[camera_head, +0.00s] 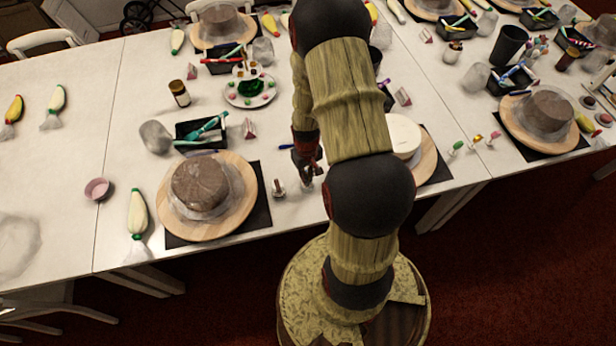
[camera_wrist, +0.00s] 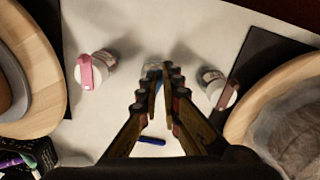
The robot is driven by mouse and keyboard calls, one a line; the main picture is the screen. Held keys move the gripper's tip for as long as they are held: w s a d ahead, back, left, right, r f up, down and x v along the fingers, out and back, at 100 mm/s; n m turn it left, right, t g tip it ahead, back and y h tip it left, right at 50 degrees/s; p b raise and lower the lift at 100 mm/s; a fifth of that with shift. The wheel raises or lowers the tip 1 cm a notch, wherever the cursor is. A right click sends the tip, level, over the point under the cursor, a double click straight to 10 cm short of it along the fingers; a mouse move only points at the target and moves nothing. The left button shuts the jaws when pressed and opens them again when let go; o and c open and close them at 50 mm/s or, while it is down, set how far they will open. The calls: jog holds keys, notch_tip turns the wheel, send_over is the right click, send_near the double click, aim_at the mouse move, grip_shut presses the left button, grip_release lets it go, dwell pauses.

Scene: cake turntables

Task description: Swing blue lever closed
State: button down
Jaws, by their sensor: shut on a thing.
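My gripper (camera_wrist: 163,84) points down at the table, its fingers close together around a small clear jar with a bluish top (camera_wrist: 152,66). The jar shows only partly beyond the fingertips, so the blue lever's angle cannot be made out. In the head view my gripper (camera_head: 308,174) is low over the table near its front edge, between two round boards. My arm hides much of this spot in that view.
A blue marker (camera_wrist: 152,140) lies nearby. A wooden turntable with a brown cake (camera_head: 205,190) stands left, another with a white cake (camera_head: 402,135) right.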

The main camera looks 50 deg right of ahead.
jog(key=c, duration=2)
grip_release()
jog(key=shift+c, duration=0.2)
jog(key=shift+o, duration=0.4)
notch_tip(320, 180, up, 12)
jog(key=shift+a, duration=0.1)
